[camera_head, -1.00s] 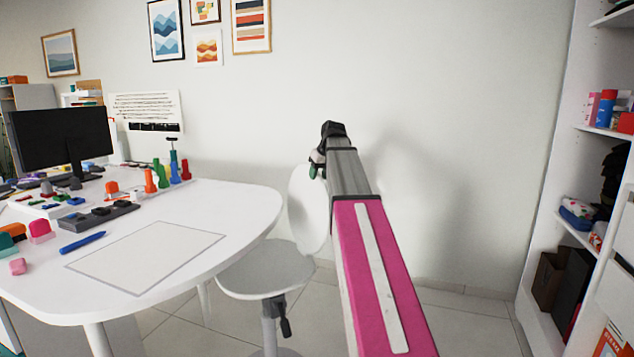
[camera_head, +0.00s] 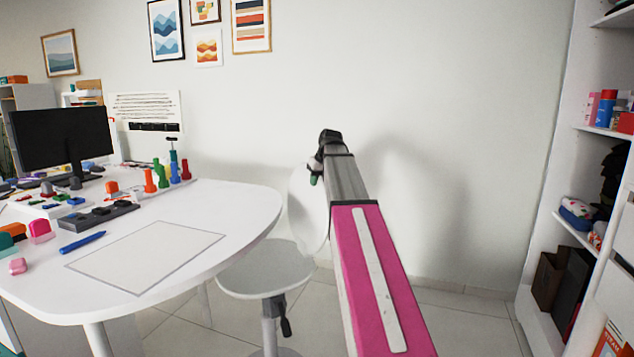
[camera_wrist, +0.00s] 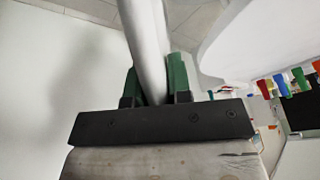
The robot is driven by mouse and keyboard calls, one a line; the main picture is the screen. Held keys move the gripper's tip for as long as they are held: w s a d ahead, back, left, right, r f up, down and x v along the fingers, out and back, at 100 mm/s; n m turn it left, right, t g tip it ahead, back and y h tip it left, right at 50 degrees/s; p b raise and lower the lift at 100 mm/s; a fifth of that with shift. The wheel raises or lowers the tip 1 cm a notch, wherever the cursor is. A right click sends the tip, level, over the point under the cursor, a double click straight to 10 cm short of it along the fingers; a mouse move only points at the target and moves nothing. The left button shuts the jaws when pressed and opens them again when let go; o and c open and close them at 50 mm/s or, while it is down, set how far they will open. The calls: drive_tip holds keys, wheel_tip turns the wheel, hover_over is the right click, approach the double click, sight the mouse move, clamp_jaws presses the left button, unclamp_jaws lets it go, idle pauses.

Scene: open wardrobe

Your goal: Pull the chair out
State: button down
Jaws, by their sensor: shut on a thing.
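The chair is white, with a round seat (camera_head: 268,268) partly beside the desk's rounded right end and an upright backrest (camera_head: 307,215). My gripper (camera_head: 316,172) is at the top of the backrest, mostly hidden by my pink and grey arm in the head view. In the wrist view, the green fingers of my gripper (camera_wrist: 156,85) stand on both sides of the backrest (camera_wrist: 146,35), which runs between them edge-on. The fingers are closed on it. The chair's base is partly cut off at the bottom of the head view.
A white desk (camera_head: 245,215) stands at left with a monitor (camera_head: 62,138), several colourful figures and a blue pen (camera_head: 83,242). A plain wall is behind the chair. A white open wardrobe (camera_head: 545,220) stands at right, with free tiled floor between.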

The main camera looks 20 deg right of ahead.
drive_tip(key=w+d, duration=0.2)
drive_tip(key=d, duration=0.7)
drive_tip(key=w+d, duration=0.2)
drive_tip(key=d, duration=0.7)
drive_tip(key=shift+d, duration=0.3)
drive_tip(key=c, duration=1)
unclamp_jaws()
drive_tip(key=shift+d, duration=0.15)
drive_tip(key=shift+c, duration=0.2)
drive_tip(key=v, duration=1)
drive_tip(key=shift+s+r, duration=0.15)
drive_tip(key=shift+r, duration=0.2)
